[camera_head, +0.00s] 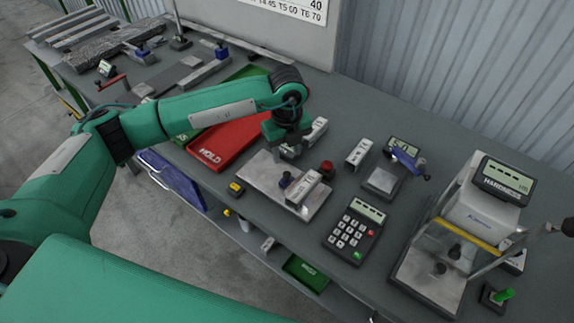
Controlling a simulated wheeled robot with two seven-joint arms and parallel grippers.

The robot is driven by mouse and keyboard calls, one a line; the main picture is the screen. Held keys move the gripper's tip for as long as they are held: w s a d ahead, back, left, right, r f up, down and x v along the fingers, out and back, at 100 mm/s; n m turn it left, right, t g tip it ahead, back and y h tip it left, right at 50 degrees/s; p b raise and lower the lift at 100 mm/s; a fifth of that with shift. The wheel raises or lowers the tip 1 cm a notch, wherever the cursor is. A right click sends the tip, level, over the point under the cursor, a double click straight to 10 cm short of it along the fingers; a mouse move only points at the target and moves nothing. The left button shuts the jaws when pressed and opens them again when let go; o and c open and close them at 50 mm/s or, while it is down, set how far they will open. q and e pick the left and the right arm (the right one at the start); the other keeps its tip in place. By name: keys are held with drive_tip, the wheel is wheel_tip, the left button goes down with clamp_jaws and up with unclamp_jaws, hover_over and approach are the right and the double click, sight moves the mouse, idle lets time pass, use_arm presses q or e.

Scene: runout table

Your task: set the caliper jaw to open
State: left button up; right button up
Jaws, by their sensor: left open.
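My left arm reaches in from the left, and its gripper (290,153) points down over the back part of a light metal plate (262,177). The gripper is open; its fingers are small and partly hidden by the wrist. On the plate stand a white block with dark markings (305,187), a dark blue knob (285,180) and a red knob (327,168). This may be the caliper fixture, but I cannot tell its jaw or its setting. I cannot tell whether the fingers touch anything. My right gripper is not in view.
A red HOLD tray (212,157) lies left of the plate. A keypad (355,231), a small display gauge (402,147) and a hardness tester (470,215) stand to the right. A small yellow-and-black item (236,188) sits near the front edge. The back right tabletop is clear.

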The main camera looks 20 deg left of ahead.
sight(287, 174)
use_arm(q)
wheel_tip(287, 174, down, 8)
drive_tip(key=shift+r+p, duration=0.1)
drive_tip(key=shift+p, duration=0.95)
drive_tip(key=shift+c, duration=0.4)
